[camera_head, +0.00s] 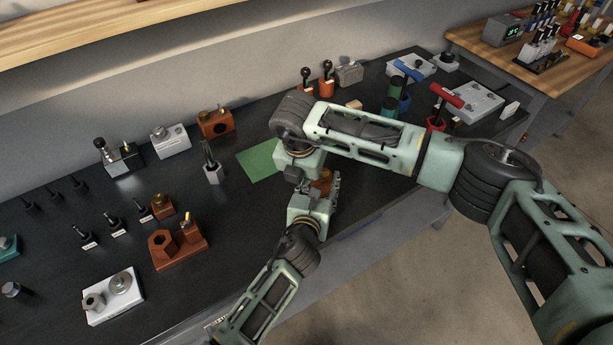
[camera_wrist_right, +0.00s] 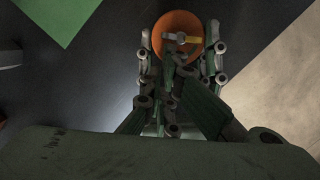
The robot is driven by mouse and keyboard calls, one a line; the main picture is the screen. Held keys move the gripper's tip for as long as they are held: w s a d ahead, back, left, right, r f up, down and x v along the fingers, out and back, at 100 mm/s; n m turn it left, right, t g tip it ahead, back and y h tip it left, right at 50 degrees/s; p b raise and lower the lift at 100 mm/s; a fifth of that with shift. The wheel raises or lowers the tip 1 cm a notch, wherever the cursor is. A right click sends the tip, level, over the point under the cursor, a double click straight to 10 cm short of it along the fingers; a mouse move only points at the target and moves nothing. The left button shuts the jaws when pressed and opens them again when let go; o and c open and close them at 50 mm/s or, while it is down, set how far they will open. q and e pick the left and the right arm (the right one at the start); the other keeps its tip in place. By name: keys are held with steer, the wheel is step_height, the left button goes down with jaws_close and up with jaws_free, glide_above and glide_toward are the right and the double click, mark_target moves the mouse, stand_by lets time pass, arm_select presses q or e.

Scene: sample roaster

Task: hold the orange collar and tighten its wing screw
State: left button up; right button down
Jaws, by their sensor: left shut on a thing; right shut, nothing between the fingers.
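The orange collar (camera_head: 322,182) is low over the bench near its front edge, partly hidden by my arms. In the right wrist view the collar (camera_wrist_right: 178,20) is a round orange body. Its wing screw (camera_wrist_right: 181,38) shows on it as a grey and yellow bar. My left gripper (camera_head: 326,190) comes from the lower left and is shut on the collar, a finger on either side. My right gripper (camera_wrist_right: 178,62) is shut and empty, its fingertips close to the wing screw. I cannot tell whether they touch it.
A green mat (camera_head: 262,160) lies left of the collar. An orange-brown block (camera_head: 180,250) and a grey plate (camera_head: 112,298) stand further left. Red (camera_head: 436,122) and blue (camera_head: 404,98) T-handled tools stand right, beyond my right arm. Small tools crowd the back.

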steer(key=shift+w+m, duration=0.55)
steer(key=shift+m, duration=0.15)
arm_select(q)
steer(key=shift+s+d, duration=0.1)
steer(key=shift+d, duration=0.05)
arm_select(e)
steer(key=w+m, duration=0.1)
steer(key=m, duration=0.1)
steer(key=w+a+m+h, duration=0.1)
steer(key=m, duration=0.1)
steer(key=shift+w+a+m+g, duration=0.1)
steer(key=shift+m+g, duration=0.2)
steer(key=shift+m, duration=0.1)
arm_select(q)
steer(key=shift+a, duration=0.2)
stand_by(0.6)
arm_select(e)
steer(key=d+v, duration=0.1)
steer(key=v, duration=0.9)
steer(key=shift+s, duration=0.4)
steer(key=shift+a, duration=0.1)
stand_by(0.4)
